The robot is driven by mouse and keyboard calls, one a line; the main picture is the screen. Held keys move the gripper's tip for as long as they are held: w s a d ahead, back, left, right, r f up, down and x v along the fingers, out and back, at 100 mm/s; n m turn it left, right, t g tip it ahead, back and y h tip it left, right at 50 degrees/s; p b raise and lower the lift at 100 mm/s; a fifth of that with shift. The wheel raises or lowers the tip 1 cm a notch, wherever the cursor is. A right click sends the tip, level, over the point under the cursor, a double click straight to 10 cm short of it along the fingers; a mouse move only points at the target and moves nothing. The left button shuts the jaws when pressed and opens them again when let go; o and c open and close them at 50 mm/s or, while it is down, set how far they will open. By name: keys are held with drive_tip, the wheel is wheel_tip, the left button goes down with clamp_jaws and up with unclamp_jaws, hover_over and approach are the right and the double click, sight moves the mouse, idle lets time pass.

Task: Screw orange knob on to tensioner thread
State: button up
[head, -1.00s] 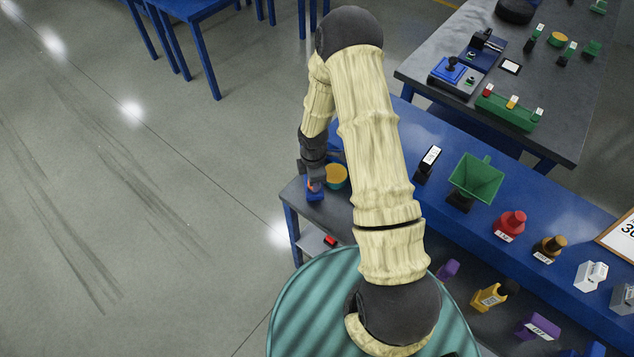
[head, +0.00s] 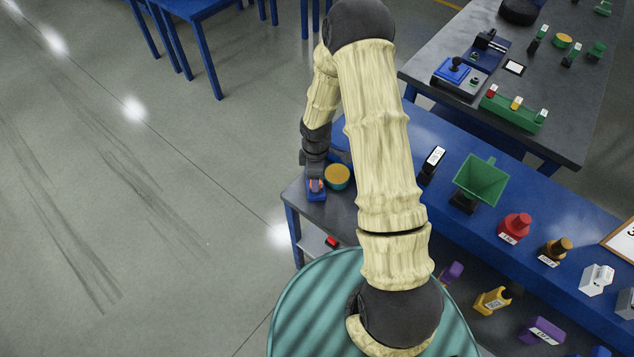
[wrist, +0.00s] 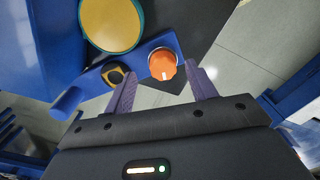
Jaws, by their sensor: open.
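The orange knob (wrist: 162,65) is round with a white mark and sits at the end of a blue bar-shaped part (wrist: 172,42). It also shows small in the head view (head: 316,184), on the blue part at the table corner. My gripper (wrist: 160,72) is open, with its two purple-grey fingers pointing at the knob, one to either side of it. I cannot tell whether the fingers touch it. The blue part also carries a yellow-and-black piece with a hole (wrist: 116,74). I cannot make out the tensioner thread; it may be hidden.
A round yellow-topped teal container (wrist: 110,22) stands close beside the blue part; it also shows in the head view (head: 338,176). Open floor lies left of the table.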

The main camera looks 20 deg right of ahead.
wheel_tip(320, 180, up, 15)
drive_tip(key=b, duration=0.1)
drive_tip(key=shift+s, duration=0.2)
idle(0.5)
drive_tip(key=shift+r, duration=0.1)
drive_tip(key=s+r+m+t, duration=0.1)
drive_tip(key=s+r+m, duration=0.2)
drive_tip(key=s+m, duration=0.4)
drive_tip(key=s+r+m+t, duration=0.1)
drive_tip(key=s+r+m, duration=0.3)
drive_tip(key=s+m, duration=0.3)
drive_tip(key=shift+s+d+r+t, duration=0.15)
drive_tip(key=shift+d+r+t, duration=0.15)
drive_tip(key=shift+d, duration=0.1)
idle(1.1)
